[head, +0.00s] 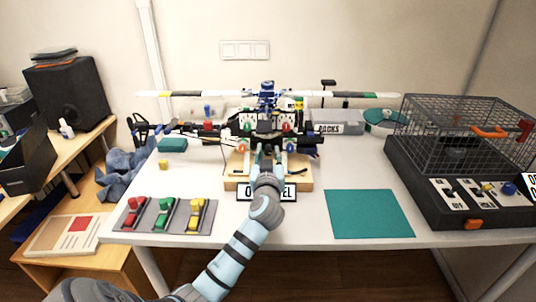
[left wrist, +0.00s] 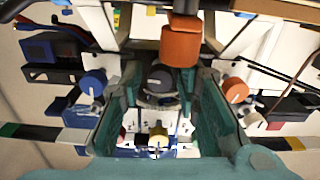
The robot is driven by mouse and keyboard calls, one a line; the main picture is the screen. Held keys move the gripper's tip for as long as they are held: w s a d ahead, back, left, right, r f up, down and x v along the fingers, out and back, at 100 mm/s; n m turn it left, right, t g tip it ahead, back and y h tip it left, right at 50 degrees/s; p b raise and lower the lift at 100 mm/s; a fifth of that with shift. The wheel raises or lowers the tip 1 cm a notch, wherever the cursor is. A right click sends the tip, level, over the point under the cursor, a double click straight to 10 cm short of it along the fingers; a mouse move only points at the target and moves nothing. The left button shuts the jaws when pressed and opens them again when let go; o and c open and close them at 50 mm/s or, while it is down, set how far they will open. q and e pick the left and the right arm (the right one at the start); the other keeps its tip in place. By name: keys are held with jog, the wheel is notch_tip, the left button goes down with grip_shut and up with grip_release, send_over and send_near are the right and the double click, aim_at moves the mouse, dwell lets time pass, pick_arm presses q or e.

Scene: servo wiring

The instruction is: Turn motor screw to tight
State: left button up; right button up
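A model helicopter with a white frame (head: 250,125) stands on a wooden stand (head: 300,178) at the middle of the table. Several coloured slotted screws are on it; which is the motor screw is not marked. In the left wrist view there are a dark grey screw (left wrist: 160,78), a blue screw (left wrist: 93,83), an orange screw (left wrist: 235,90) and a yellow screw (left wrist: 158,138). My left gripper (head: 266,160) is in front of the helicopter. In the left wrist view its teal fingers (left wrist: 165,85) are spread around the dark grey screw, with gaps beside it. My right gripper is out of view.
A larger orange cylinder (left wrist: 181,43) is close above the fingers. A grey panel (head: 122,214) with red, green and yellow switches is front left. A teal mat (head: 368,214) lies right. A wire cage box (head: 460,135) fills the right side.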

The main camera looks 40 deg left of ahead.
pick_arm(q)
grip_shut()
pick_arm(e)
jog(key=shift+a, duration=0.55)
